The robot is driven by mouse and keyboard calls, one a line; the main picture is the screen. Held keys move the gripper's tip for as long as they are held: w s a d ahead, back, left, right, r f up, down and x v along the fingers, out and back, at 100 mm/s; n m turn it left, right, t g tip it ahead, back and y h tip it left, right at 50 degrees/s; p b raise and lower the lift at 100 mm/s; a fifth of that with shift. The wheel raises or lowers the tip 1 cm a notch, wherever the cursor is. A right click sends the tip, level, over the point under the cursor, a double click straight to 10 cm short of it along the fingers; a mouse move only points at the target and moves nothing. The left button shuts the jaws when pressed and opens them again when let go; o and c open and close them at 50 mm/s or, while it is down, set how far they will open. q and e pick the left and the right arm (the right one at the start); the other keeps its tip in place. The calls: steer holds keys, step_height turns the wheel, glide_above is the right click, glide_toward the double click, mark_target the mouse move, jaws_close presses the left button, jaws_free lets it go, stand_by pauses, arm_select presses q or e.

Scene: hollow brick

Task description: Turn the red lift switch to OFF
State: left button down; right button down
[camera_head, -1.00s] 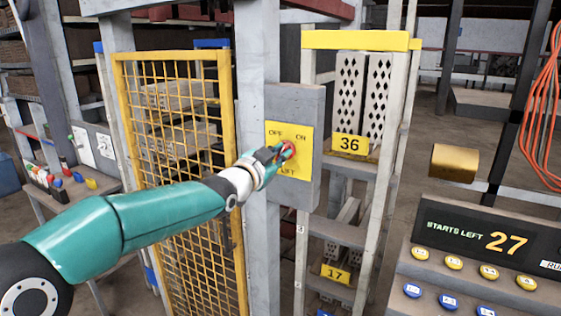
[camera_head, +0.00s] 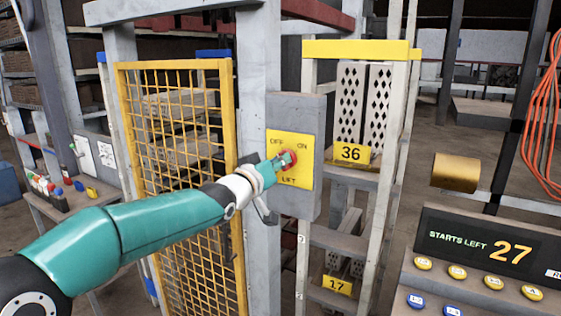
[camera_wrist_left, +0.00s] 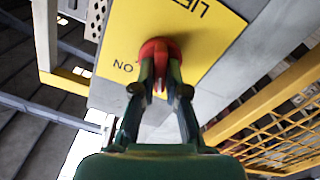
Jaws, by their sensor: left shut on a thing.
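The red lift switch (camera_head: 290,158) is a round knob on a yellow plate (camera_head: 303,178) marked OFF at upper left, ON at upper right and LIFT below. The plate is on a grey box on a post. My left gripper (camera_head: 284,161) is at the knob. In the left wrist view, the two fingers of my left gripper (camera_wrist_left: 160,75) are shut on the sides of the red switch (camera_wrist_left: 158,48). The ON mark shows beside the knob there; the OFF mark is out of that view. The fingers partly hide the knob, so I cannot tell exactly where it points. My right gripper is not in view.
A yellow mesh gate (camera_head: 180,150) stands left of the post. A rack with hollow bricks (camera_head: 362,105) and a yellow 36 sign (camera_head: 351,153) stands to the right. A console (camera_head: 475,265) reading STARTS LEFT 27 is at lower right.

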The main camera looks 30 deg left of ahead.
arm_select(q)
steer(key=n, duration=0.4)
steer(key=shift+a+f+p, duration=0.1)
steer(key=shift+f+p, duration=0.15)
steer(key=shift+p, duration=0.05)
stand_by(0.4)
steer(key=c, duration=1.2)
jaws_free()
steer(key=shift+r, duration=0.1)
steer(key=s+d, duration=0.1)
steer(key=s, duration=1.1)
steer(key=shift+w, duration=0.1)
